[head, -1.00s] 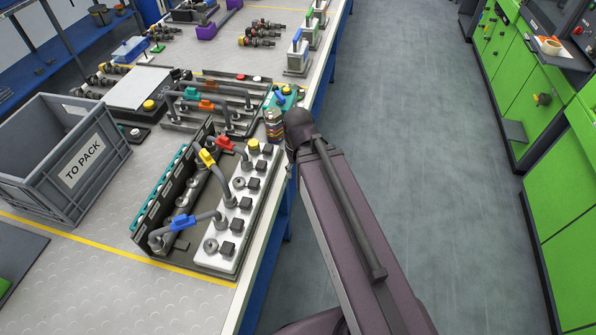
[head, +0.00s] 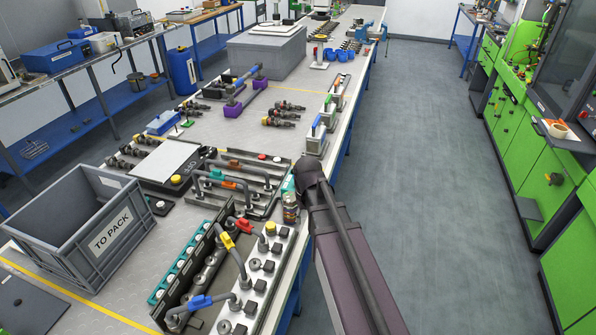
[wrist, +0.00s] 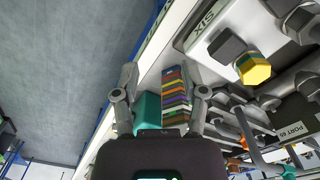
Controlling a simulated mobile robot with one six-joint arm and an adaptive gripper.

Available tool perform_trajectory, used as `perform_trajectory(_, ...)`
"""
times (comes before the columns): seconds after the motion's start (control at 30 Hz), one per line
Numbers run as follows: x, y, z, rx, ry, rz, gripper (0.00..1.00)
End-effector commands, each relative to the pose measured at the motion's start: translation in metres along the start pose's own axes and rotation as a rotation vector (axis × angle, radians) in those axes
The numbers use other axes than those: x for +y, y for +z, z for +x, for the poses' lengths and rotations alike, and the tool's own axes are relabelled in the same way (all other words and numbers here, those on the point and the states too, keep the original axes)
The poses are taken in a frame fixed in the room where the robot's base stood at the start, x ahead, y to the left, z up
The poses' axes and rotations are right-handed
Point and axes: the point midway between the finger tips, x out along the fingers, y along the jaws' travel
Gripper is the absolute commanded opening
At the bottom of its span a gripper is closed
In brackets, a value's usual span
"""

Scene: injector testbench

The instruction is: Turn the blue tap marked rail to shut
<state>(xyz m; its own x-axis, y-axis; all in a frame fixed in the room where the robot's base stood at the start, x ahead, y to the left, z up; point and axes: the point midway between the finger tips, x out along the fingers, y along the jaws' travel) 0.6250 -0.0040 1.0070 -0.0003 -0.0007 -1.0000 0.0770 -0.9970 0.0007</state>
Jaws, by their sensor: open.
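A blue tap (head: 197,302) sits on a grey hose at the near end of the dark and white manifold (head: 262,283) in the head view. A red tap (head: 243,225) and a yellow tap (head: 227,240) stand farther along it. No word "rail" is legible on any tap. In the wrist view, my gripper (wrist: 163,84) is open. A stack of coloured strips (wrist: 176,95) and a teal block (wrist: 147,112) show between and beyond its fingers. The blue tap cannot be made out in the wrist view. In the head view my arm hides the gripper.
A grey "TO PACK" crate (head: 72,222) stands left of the manifold. A hose rack (head: 238,188) lies beyond it. Blocks with coloured levers (head: 317,140) line the bench's right side. In the wrist view, a yellow hex cap (wrist: 254,70) is at right. The right floor (head: 440,150) is clear.

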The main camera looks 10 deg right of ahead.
Motion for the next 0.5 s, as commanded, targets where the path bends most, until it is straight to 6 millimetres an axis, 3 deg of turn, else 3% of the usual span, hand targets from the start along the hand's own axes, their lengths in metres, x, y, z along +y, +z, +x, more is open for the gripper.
perform_trajectory(0.03, 0.002, -0.013, -0.014, 0.0, 0.0, -0.006, 0.56)
perform_trajectory(0.5, 0.012, -0.087, -0.078, 0.0, 0.0, -0.074, 0.56)
